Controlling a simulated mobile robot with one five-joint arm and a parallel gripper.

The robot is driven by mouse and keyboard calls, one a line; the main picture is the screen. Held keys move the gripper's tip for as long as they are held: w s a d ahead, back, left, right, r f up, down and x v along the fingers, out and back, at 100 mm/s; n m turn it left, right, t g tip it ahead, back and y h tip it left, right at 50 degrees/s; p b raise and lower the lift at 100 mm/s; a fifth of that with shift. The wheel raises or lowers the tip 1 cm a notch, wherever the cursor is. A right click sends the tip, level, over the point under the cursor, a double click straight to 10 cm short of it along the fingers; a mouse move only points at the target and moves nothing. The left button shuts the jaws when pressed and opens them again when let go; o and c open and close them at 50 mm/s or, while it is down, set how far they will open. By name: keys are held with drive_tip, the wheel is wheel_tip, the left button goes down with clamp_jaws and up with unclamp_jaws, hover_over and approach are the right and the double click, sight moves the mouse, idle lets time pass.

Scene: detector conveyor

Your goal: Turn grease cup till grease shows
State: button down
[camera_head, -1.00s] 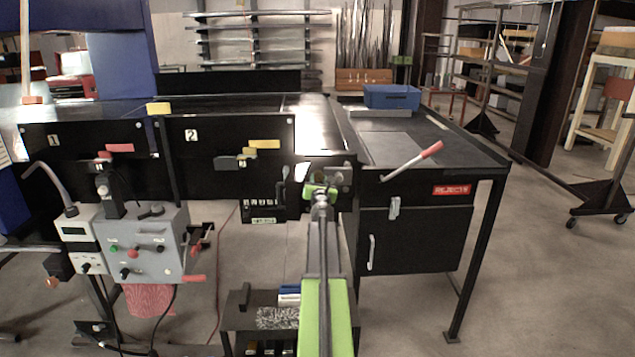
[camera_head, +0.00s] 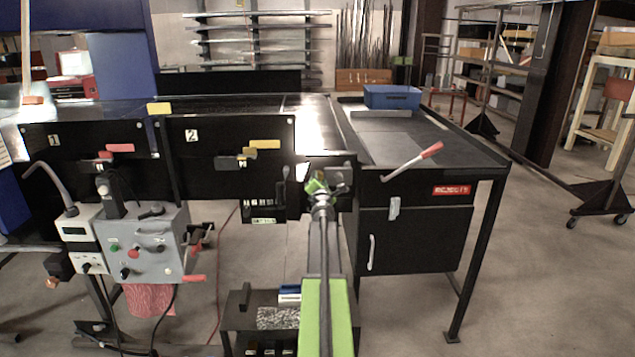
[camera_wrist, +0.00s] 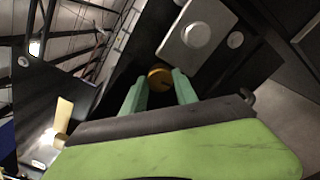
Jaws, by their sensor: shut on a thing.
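In the wrist view, a small round brass-coloured cup (camera_wrist: 160,76), which looks like the grease cup, sits between the tips of my gripper's two pale green fingers (camera_wrist: 160,84). The fingers are closed on its sides. No grease can be made out on or around it. In the head view, my gripper (camera_head: 318,184) is at the dark end of the conveyor, right of panel 2, and it hides the cup there.
The red-handled lever (camera_head: 412,160) and the black reject cabinet (camera_head: 415,240) stand right of my arm. The grey control box (camera_head: 150,245) is at left.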

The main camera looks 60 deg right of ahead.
drive_tip(key=shift+d+m, duration=0.1)
drive_tip(key=shift+m, duration=1)
drive_tip(key=c, duration=1)
unclamp_jaws()
drive_tip(key=shift+o, duration=0.2)
drive_tip(key=v, duration=1.7)
drive_tip(key=shift+s, duration=0.2)
drive_tip(key=shift+w, duration=0.1)
